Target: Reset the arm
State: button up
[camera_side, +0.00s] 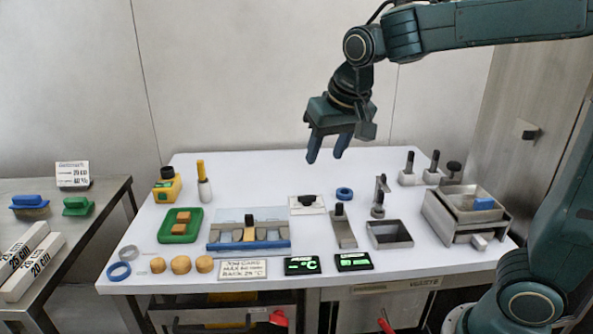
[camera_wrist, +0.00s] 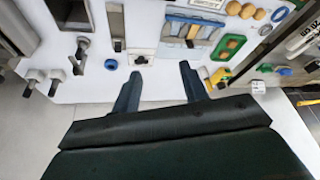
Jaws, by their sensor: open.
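My gripper (camera_side: 327,158) hangs above the back middle of the white table (camera_side: 290,180) in the side view, fingers pointing down. Its blue-tipped fingers are apart with nothing between them. In the wrist view my gripper (camera_wrist: 157,82) shows two separate fingers, also empty. The fingers are clear of the tabletop and touch no object. The upper arm, which is mine, reaches in from the right.
A green tray (camera_side: 195,238) with tan blocks, a blue-edged fixture (camera_side: 250,245), a sunken metal bin (camera_side: 390,243) and a stacked metal box (camera_side: 430,212) stand on the table. A blue ring (camera_side: 344,193) lies mid-table. The back middle is clear.

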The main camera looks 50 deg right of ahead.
jog(key=s+f+n, duration=0.1)
jog(key=s+n, duration=0.1)
jog(key=s, duration=0.7)
jog(key=s+f+n+t+y, duration=0.1)
jog(key=s+f+n, duration=0.1)
jog(key=s, duration=0.7)
jog(key=shift+s+d+n, duration=0.3)
jog(key=shift+s, duration=0.05)
